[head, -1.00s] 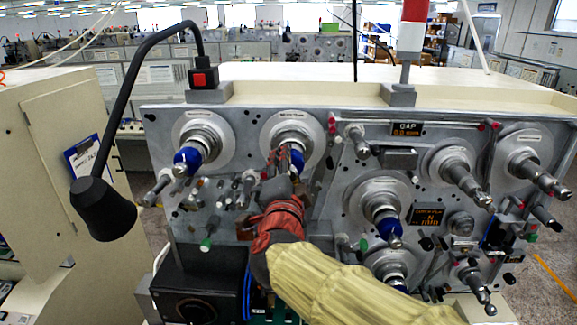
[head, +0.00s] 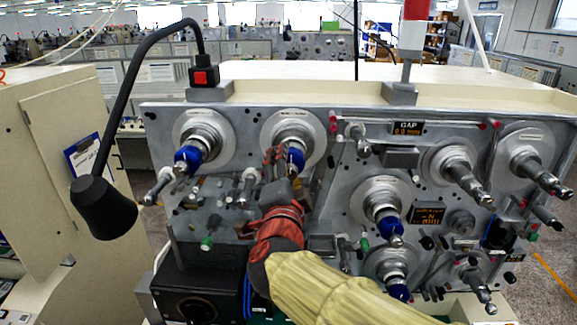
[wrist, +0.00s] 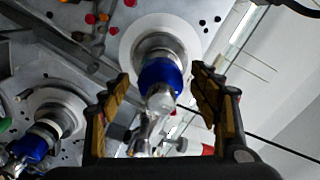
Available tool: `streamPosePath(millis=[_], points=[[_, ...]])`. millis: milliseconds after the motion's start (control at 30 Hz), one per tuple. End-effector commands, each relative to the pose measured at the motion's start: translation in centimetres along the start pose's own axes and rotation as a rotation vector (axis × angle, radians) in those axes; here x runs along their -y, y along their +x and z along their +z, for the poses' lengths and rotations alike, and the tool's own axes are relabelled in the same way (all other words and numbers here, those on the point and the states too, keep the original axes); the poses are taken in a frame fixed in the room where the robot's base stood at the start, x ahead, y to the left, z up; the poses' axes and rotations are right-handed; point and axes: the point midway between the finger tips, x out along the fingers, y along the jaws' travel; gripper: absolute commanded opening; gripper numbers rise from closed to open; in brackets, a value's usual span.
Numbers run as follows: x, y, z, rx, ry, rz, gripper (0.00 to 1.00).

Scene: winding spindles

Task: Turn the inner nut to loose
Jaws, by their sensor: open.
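The upper-middle spindle (head: 290,134) stands out from the grey machine panel and carries a blue nut (head: 296,158). In the wrist view the blue nut (wrist: 160,76) sits around the shaft, with a silver tip (wrist: 161,101) in front of it. My gripper (head: 276,160) is in front of this spindle, partly covering it. In the wrist view my gripper (wrist: 165,90) is open, with one finger on each side of the nut and a visible gap to both. I cannot tell which part is the inner nut.
Another spindle with a blue nut (head: 187,159) is at the upper left, and one (head: 389,228) is at the lower right. Several pegs and rollers stick out of the panel. A black lamp (head: 103,208) hangs at the left, beside a cream cabinet (head: 50,130).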

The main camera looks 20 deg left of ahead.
Motion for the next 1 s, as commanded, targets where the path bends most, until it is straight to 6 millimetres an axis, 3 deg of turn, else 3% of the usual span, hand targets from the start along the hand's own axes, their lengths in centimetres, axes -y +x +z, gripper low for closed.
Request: streamPosePath(millis=[300,500,1000], points=[[0.1,-6.5,0.1,0.004,0.002,-0.003,0.62],[0.0,-9.3,0.1,0.002,0.001,-0.001,0.62],[-0.1,-10.2,0.2,0.006,-0.003,0.001,0.62]])
